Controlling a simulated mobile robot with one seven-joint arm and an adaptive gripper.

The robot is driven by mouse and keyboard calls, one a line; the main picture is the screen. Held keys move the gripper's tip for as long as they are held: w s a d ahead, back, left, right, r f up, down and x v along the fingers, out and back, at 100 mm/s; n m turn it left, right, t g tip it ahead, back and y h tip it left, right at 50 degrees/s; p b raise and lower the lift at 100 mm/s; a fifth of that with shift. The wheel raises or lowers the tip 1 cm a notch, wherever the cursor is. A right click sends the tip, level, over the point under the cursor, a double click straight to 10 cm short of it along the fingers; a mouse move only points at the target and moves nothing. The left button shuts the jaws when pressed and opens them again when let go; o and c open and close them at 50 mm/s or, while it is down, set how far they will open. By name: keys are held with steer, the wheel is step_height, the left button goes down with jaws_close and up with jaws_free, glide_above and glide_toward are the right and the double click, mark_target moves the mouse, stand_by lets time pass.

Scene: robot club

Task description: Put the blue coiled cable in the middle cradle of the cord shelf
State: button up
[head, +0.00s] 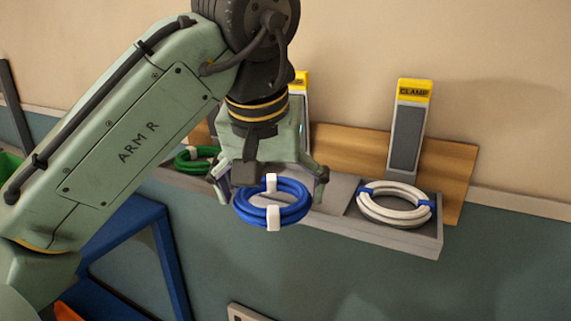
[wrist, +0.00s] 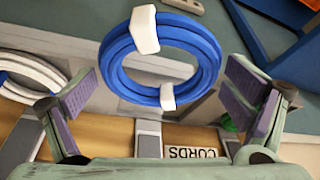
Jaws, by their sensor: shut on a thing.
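The blue coiled cable (head: 243,213) has two white ties and hangs level in my gripper (head: 271,188). The coil also shows in the wrist view (wrist: 118,72), with a finger pad on each side. The cord shelf (head: 390,238) is a grey tray with a wooden back board. Its middle cradle (head: 332,195) lies behind and below the coil, partly hidden by the coil and fingers. In the head view the coil overlaps the shelf's front edge; its exact height above it is unclear.
A white coiled cable (head: 372,209) fills the right cradle, and a green one (head: 186,164) lies in the left. A yellow-topped clamp (head: 408,130) stands behind the right cradle; another (head: 300,90) is partly behind my gripper. A blue frame (head: 165,250) stands lower left.

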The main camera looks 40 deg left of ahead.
steer(key=w+a, duration=0.1)
steer(key=w, duration=0.1)
steer(key=w+a, duration=0.1)
steer(key=w+a+p, duration=0.1)
steer(key=w, duration=0.1)
steer(key=shift+w+a, duration=0.2)
steer(key=shift+w, duration=0.15)
steer(key=w+a, duration=0.1)
steer(key=w, duration=0.1)
steer(key=w+a+p, duration=0.1)
steer(key=shift+w+a+r, duration=0.1)
steer(key=shift+w+a, duration=0.05)
steer(key=shift+w, duration=0.2)
steer(key=shift+s+f, duration=0.2)
steer(key=shift+f, duration=0.35)
steer(key=shift+c, duration=0.8)
steer(key=shift+w+f, duration=0.15)
steer(key=shift+f, duration=0.2)
steer(key=shift+f, duration=0.15)
steer(key=o, duration=1.2)
steer(key=shift+c, duration=0.2)
